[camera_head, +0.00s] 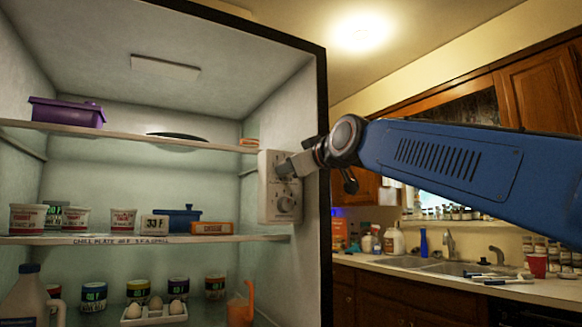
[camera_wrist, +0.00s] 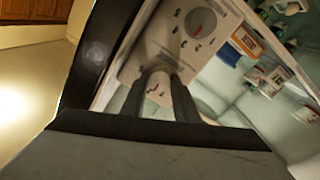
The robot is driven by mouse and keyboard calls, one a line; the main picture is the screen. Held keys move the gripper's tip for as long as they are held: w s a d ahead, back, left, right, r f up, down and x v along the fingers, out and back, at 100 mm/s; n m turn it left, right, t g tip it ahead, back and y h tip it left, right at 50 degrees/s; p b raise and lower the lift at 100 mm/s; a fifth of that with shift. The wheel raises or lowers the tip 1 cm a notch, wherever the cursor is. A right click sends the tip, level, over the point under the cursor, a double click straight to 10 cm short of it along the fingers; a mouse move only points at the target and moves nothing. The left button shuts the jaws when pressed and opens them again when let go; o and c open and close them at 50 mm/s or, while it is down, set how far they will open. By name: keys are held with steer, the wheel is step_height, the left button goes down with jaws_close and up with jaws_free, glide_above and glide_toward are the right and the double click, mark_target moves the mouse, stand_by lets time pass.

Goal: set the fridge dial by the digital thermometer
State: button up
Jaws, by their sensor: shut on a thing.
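The control panel (camera_head: 268,212) is a pale plate on the fridge's right inner wall. It carries a lower round dial (camera_head: 286,204), which also shows in the wrist view (camera_wrist: 200,22) with a red mark. My gripper (camera_head: 287,169) is at the panel's upper part. In the wrist view, my gripper (camera_wrist: 158,76) is shut on an upper dial (camera_wrist: 157,90) with a red mark, its fingers on either side. A small white digital display (camera_head: 154,225) on the middle shelf seems to read 33 F. Another display (camera_head: 53,212), partly behind tubs, seems to end in F.
The middle shelf (camera_head: 250,239) has a printed label strip mentioning a chill plate; it holds tubs, a blue pot (camera_head: 179,220) and an orange box (camera_head: 212,228). Below are jars, an egg tray (camera_head: 153,314) and a jug (camera_head: 28,295). A sink counter (camera_head: 400,265) stands right.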

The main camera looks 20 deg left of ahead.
steer(key=o, duration=1.1)
steer(key=shift+c, duration=0.2)
steer(key=v, duration=1.7)
steer(key=shift+s, duration=0.2)
steer(key=shift+d, duration=0.15)
steer(key=shift+f, duration=0.1)
